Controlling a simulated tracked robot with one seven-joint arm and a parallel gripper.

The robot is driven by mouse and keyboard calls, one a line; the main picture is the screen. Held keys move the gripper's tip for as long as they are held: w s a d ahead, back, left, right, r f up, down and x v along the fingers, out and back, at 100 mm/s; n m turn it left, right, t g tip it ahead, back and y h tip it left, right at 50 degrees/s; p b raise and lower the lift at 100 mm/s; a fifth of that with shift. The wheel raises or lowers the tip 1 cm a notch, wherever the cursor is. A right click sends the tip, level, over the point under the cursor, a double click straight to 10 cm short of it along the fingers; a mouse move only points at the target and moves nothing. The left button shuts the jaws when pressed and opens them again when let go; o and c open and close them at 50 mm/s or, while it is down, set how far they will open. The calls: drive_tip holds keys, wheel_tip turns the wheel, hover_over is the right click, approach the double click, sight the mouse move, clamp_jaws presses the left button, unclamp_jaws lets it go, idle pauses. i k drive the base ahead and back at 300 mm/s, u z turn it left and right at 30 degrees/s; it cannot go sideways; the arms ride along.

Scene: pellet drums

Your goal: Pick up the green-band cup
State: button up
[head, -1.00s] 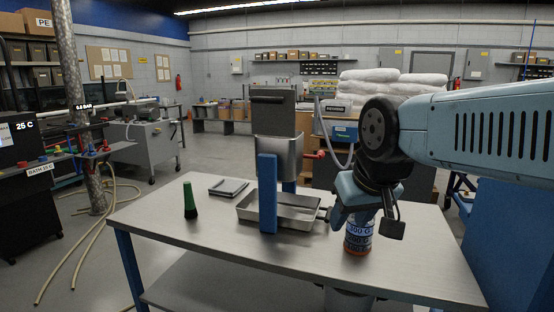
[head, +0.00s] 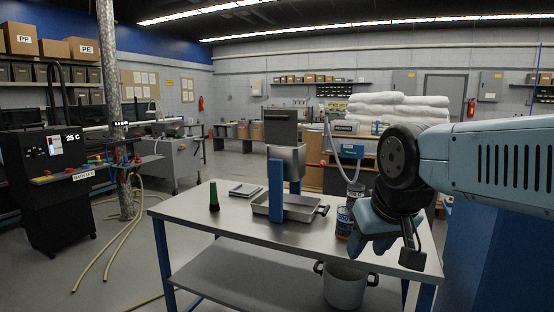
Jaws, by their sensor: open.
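No cup with a clearly green band shows in the head view. A cup with a blue label and an orange-brown base (head: 345,222) stands at the right of the steel table, partly behind my gripper. A second grey labelled cup (head: 354,192) stands just behind it; its band colour is too small to tell. My gripper (head: 368,248) is open and points down, at the table's right front edge, in front of the cups. Its fingertips are dark and hard to make out, and nothing shows in them.
A green-topped dark brush or bottle (head: 214,197) stands at the table's left. A steel pot (head: 344,287) sits under the table. The table's left front (head: 190,210) is clear.

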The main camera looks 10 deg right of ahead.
sight(355, 190)
drive_tip(key=z, duration=0.95)
drive_tip(key=i, duration=0.1)
drive_tip(key=u, duration=2.85)
drive_tip(key=i, duration=1.3)
drive_tip(key=z, duration=2.5)
drive_tip(key=i, duration=0.9)
drive_tip(key=z, duration=0.05)
